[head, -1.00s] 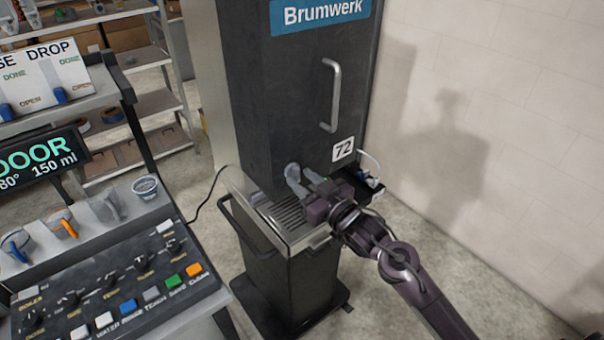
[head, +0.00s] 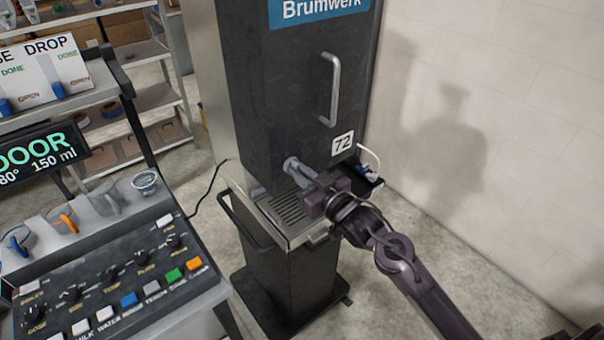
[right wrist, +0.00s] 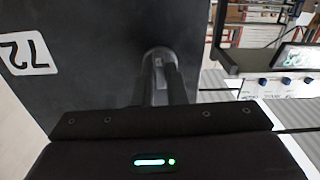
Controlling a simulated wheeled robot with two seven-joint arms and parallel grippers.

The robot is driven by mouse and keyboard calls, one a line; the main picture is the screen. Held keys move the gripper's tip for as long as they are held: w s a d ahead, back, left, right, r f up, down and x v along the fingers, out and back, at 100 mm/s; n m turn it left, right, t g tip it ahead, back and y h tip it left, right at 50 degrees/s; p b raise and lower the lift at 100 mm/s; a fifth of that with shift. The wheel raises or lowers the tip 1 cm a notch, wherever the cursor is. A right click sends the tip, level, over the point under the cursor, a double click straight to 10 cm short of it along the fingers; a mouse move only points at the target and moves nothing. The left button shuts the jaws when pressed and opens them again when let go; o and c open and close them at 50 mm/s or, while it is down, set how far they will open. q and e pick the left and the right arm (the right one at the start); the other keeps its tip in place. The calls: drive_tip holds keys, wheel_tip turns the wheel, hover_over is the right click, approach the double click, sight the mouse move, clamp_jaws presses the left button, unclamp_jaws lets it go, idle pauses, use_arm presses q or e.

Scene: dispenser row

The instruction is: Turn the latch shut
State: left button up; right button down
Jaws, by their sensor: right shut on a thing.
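The latch (head: 291,165) is a light grey round knob with a short lever, low on the front of the dark cabinet door (head: 285,90). My right gripper (head: 303,175) reaches it from the lower right and is shut on its lever. In the right wrist view the latch (right wrist: 157,62) shows in the upper middle, with the two dark fingers (right wrist: 160,92) on either side of its lever. The fingers hide part of the lever, so its exact angle is hard to tell. My left gripper is not in view.
Below the latch is a drip grate (head: 287,212) on a dark wheeled stand. A bar handle (head: 331,90) and a 72 label (head: 343,142) are on the door. A control panel (head: 110,290) stands at left. A pale wall (head: 520,130) is at right.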

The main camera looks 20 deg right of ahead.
drive_tip(key=shift+f, duration=0.1)
drive_tip(key=shift+n+b, duration=6.15)
drive_tip(key=shift+n, duration=2.55)
drive_tip(key=c, duration=1.5)
unclamp_jaws()
drive_tip(key=shift+o, duration=0.2)
drive_tip(key=shift+s, duration=0.1)
